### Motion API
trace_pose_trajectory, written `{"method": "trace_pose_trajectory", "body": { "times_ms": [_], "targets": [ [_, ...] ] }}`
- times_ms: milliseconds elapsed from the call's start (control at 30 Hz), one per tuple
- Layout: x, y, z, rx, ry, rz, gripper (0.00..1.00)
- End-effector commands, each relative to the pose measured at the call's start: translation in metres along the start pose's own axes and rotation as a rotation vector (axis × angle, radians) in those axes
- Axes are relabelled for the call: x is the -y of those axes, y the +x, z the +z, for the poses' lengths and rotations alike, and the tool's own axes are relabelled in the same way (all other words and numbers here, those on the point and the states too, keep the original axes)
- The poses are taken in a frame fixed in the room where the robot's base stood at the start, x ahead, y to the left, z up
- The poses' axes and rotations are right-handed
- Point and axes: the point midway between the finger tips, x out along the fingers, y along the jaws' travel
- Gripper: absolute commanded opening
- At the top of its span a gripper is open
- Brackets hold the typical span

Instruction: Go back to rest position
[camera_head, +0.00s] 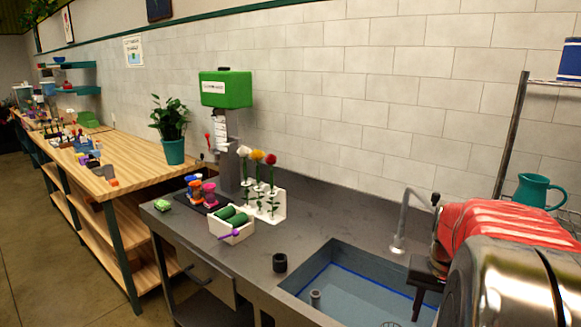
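My gripper (419,302) is at the lower right of the head camera view, a dark shape pointing down over the sink. Only one narrow finger-like part shows clearly, so I cannot see a gap between fingers. No held object can be made out. My red and metallic arm fills the lower right corner and hides part of the sink and counter.
The grey counter holds a blue-lined sink (350,285), a tap (402,225), a black cup (280,262), a white box with green rolls (232,236), and a white stand with three flowers (277,208). A teal jug (535,192) stands on the right rack.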

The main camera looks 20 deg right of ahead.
Motion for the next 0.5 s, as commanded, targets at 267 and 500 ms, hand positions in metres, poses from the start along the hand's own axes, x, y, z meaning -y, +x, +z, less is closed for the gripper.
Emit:
{"method": "trace_pose_trajectory", "body": {
  "times_ms": [267, 500],
  "targets": [
    [0.074, -0.020, 0.056, -0.075, -0.181, -0.028, 0.34],
    [0.123, -0.033, 0.109, -0.140, -0.338, -0.064, 0.34]
  ]
}}
